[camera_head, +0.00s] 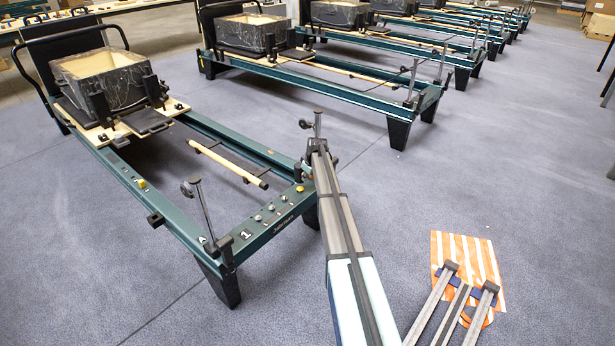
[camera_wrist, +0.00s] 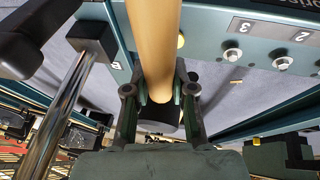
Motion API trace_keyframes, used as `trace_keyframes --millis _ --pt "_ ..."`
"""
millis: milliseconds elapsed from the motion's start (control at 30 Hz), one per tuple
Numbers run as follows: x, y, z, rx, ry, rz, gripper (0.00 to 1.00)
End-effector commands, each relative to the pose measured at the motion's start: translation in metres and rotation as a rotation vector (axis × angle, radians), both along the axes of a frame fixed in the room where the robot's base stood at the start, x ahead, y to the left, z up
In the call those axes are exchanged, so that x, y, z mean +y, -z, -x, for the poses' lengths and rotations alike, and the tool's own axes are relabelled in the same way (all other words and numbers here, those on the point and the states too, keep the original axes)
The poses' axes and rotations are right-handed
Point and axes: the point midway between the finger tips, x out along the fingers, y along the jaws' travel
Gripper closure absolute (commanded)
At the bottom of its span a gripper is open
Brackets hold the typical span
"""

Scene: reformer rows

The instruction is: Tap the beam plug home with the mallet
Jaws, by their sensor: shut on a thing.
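My gripper (camera_wrist: 160,95) is shut on a tan wooden cylinder, taken as the mallet's handle (camera_wrist: 152,45). The handle runs from the top of the wrist view down between the two fingers. A dark rounded part below the fingers may be the mallet's head; I cannot tell for sure. A small yellow disc (camera_wrist: 181,41), possibly the beam plug, shows just right of the handle against the teal beam (camera_wrist: 210,35). In the head view, my arm hides the gripper and mallet near the right end of the nearest reformer's front beam (camera_head: 268,228).
Bolts (camera_wrist: 232,54) and number labels line the beam. The nearest reformer has a wooden bar (camera_head: 228,164) and a dark box (camera_head: 105,78). An orange-striped cloth (camera_head: 488,257) lies right on open floor.

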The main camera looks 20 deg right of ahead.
Motion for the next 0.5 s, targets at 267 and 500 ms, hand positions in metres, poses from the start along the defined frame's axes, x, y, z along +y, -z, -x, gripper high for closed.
trace_keyframes --millis 267,500 --pt "0.0 0.03 0.0 0.0 0.0 -0.001 1.0" --pt "0.0 0.052 0.0 -0.001 -0.001 0.0 1.0"
